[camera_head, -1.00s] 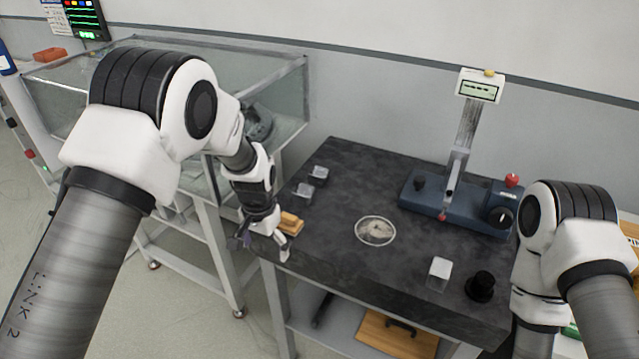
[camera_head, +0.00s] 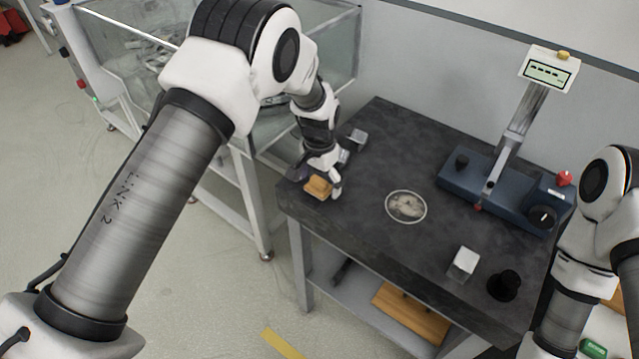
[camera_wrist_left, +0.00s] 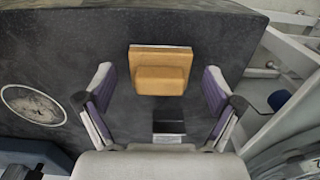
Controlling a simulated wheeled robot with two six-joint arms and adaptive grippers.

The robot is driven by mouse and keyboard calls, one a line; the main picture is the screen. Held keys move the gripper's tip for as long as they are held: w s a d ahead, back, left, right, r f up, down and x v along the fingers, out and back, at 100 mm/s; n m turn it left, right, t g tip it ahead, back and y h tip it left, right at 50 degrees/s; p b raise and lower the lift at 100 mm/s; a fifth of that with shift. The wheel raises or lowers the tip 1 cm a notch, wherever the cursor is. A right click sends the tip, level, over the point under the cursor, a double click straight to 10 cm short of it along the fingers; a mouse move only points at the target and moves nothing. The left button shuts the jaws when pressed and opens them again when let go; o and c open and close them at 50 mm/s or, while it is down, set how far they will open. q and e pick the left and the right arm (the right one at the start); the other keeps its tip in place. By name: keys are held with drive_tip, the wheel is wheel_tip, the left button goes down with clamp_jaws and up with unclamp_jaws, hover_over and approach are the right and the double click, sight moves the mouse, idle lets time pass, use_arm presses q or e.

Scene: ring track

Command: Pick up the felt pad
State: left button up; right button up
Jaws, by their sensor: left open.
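The felt pad, which I take to be the small tan block (camera_head: 317,188) with a raised grip, lies near the left corner of the dark stone table (camera_head: 370,240). In the left wrist view the pad (camera_wrist_left: 160,72) is ahead, between the lines of the two fingers. My left gripper (camera_head: 319,178) is open and empty, with its fingers on either side of the pad in the head view. I cannot tell whether they touch it. My right arm is at the right edge; its gripper is out of view.
A round pale disc (camera_head: 406,206) lies mid-table. A blue instrument (camera_head: 470,180) with a display stands behind it. A white block (camera_head: 463,263) and a black knob-like piece (camera_head: 504,285) are at the front right. Small metal blocks (camera_head: 357,138) lie behind my left gripper. A glass tank (camera_head: 130,50) stands left.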

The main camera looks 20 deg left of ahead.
sight(319, 179)
use_arm(q)
drive_tip(key=shift+s, duration=0.15)
drive_tip(key=c, duration=1.2)
drive_tip(key=shift+c, duration=0.2)
drive_tip(key=shift+r, duration=0.1)
drive_tip(key=shift+r+b, duration=0.35)
drive_tip(key=shift+r, duration=0.1)
wheel_tip(319, 179, up, 2)
drive_tip(key=shift+r+b, duration=0.15)
drive_tip(key=shift+b, duration=0.25)
drive_tip(key=s+r+b, duration=0.1)
drive_tip(key=s+b, duration=0.2)
drive_tip(key=s, duration=1.3)
drive_tip(key=shift+a+r+b, duration=0.2)
drive_tip(key=shift+r+b, duration=0.1)
drive_tip(key=shift+r, duration=0.05)
drive_tip(key=o, duration=0.5)
drive_tip(key=c, duration=0.4)
